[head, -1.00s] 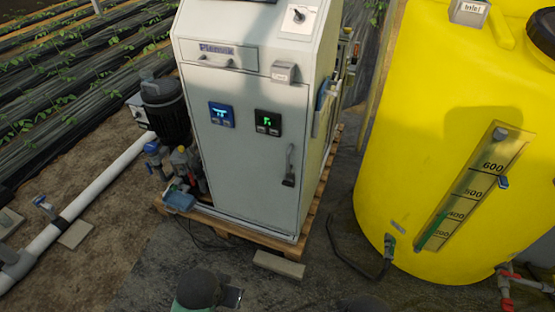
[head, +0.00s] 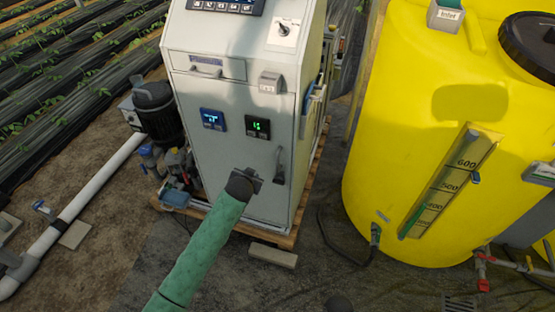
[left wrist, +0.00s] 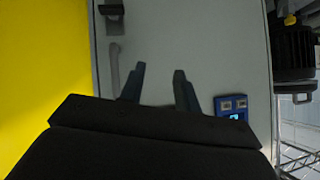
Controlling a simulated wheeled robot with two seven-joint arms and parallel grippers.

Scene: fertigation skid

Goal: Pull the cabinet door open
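The cabinet door (head: 225,160) is the pale grey front of the skid cabinet, and it looks shut. Its upright bar handle (head: 279,165), with a dark lower end, is near the door's right edge. In the left wrist view the handle (left wrist: 114,68) is to the left of the fingers. My left gripper (head: 254,180) is in front of the door, just left of the handle and apart from it. In the left wrist view its two fingers (left wrist: 157,84) are spread, with only bare door panel between them. My right gripper does not show.
A yellow tank (head: 400,150) stands to the right of the cabinet. A pump (head: 155,105) and white pipe (head: 85,195) are on the left. The cabinet stands on a wooden pallet (head: 318,195), with a loose block (head: 272,255) on the ground in front. The ground before it is mostly clear.

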